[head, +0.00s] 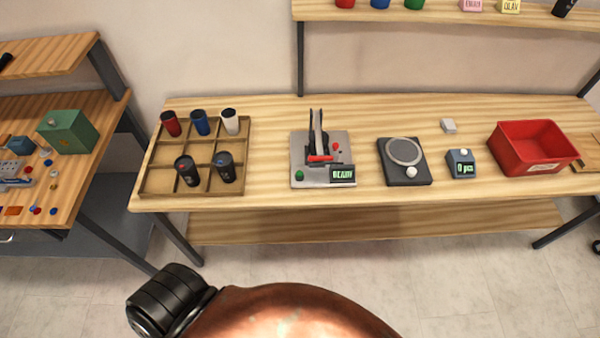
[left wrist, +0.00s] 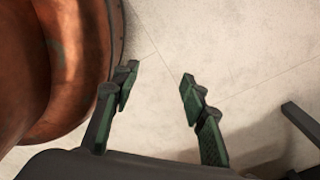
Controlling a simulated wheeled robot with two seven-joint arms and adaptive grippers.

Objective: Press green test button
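A green button (head: 299,175) sits at the front left corner of the grey base plate of the laser marker (head: 318,140). Another, small white button (head: 464,153) tops the counter box to the right. My left gripper (left wrist: 158,85) is open and empty in the left wrist view, above the pale floor. Neither gripper shows in the head view, and the right gripper is not seen at all.
A wooden divided tray (head: 245,160) with several tumblers stands left of the marker. A round-topped device (head: 405,185) and a red bin (head: 533,165) are to the right. A shelf (head: 450,15) runs above. Another table (head: 80,185) is at far left. Bare bench lies around the marker.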

